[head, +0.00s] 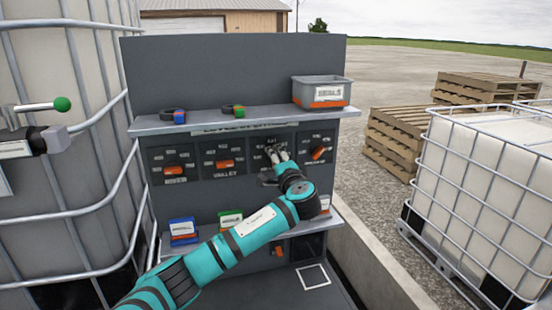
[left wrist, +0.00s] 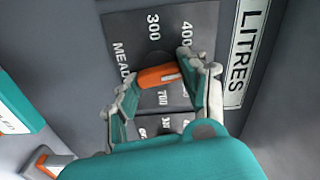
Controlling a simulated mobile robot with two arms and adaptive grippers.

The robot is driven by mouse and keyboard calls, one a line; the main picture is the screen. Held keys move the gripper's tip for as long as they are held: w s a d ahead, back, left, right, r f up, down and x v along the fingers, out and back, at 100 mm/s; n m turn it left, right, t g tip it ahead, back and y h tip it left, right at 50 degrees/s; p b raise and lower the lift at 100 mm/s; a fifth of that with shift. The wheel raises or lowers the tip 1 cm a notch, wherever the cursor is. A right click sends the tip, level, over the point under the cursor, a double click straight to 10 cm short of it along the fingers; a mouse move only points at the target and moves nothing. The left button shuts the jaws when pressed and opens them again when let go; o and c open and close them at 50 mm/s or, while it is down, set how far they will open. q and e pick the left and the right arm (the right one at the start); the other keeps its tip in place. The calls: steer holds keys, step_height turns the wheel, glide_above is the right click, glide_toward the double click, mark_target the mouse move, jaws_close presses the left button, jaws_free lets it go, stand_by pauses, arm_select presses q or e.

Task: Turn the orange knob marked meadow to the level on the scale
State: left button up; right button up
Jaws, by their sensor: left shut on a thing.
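The orange meadow knob (left wrist: 158,76) sits on a dark dial plate (left wrist: 196,25) with white numbers; 300, 400 and 700 are readable. The word on the plate is partly hidden and reads "MEAD". My left gripper (left wrist: 158,88) is shut on the knob, one finger at each end. A pale line shows on the knob near the right finger, on the side of 400 and 700. In the head view my left gripper (head: 277,152) covers the third dial from the left, and the knob is hidden there. My right gripper is not in view.
Other orange knobs sit at river (head: 173,170), valley (head: 226,163) and the rightmost dial (head: 317,153). Above is a shelf (head: 205,124) with a grey bin (head: 322,90). A blue bin (head: 183,230) and a green bin (head: 230,219) stand below. Caged tanks flank the panel.

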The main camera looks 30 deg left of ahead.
arm_select(q)
steer(key=shift+m+p, duration=0.35)
steer(key=shift+m, duration=0.55)
steer(key=shift+f, duration=0.1)
steer(key=o, duration=1.2)
steer(key=v, duration=1.2)
